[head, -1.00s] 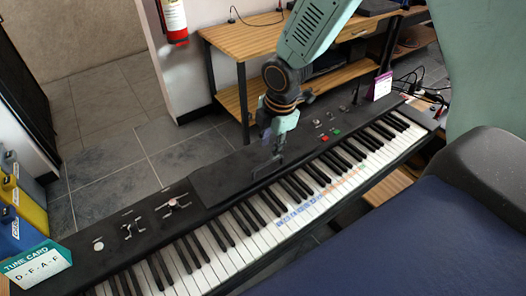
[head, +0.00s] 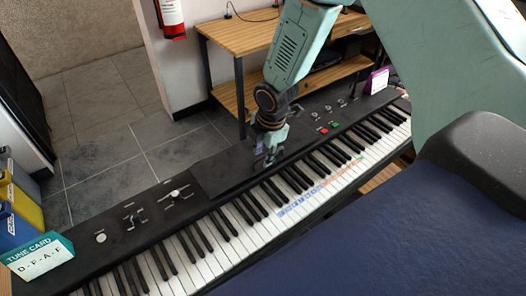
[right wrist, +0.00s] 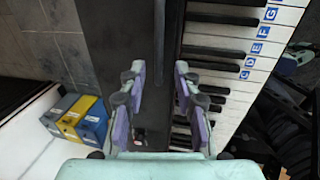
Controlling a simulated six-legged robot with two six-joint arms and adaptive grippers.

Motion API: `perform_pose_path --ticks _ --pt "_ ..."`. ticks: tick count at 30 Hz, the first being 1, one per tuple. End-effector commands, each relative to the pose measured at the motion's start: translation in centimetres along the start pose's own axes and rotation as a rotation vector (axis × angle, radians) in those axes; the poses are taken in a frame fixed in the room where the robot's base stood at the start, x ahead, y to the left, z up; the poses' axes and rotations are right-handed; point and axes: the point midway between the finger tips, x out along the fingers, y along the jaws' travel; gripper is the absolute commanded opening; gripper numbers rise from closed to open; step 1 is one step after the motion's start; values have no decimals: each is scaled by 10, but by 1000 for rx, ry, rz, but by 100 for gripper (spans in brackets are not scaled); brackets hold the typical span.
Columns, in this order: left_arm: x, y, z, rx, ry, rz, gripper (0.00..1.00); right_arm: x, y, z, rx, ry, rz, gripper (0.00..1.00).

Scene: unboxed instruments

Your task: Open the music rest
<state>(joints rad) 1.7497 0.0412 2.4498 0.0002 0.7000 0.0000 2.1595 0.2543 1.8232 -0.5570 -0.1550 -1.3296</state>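The music rest (head: 213,172) is a flat dark panel lying closed along the back of the black keyboard (head: 95,262), between two groups of controls. My right gripper (head: 266,162) is over the panel's right part, close to the keys. In the right wrist view my right gripper (right wrist: 160,98) has its two purple-grey fingers apart, with nothing held between them. The dark keyboard top (right wrist: 125,30) shows below them. I cannot tell whether a fingertip touches the panel. My left gripper is not in view.
A teal tune card (head: 38,258) stands at the keyboard's left end and a purple card (head: 376,81) near its right end. Knobs and sliders (head: 175,194) flank the panel. A wooden table (head: 245,45) stands behind. Floor at back left is clear.

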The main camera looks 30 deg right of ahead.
Motion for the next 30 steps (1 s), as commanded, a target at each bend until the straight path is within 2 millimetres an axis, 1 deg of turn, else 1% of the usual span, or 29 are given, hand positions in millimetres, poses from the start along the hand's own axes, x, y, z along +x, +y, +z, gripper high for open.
perform_pose_path --ticks 2,13,30 --pt "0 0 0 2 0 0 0 0 0 0 2 0 -1 31" --pt "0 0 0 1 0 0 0 0 1 0 1 0 0 0" --pt "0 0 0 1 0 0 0 1 -1 0 1 0 -4 0"
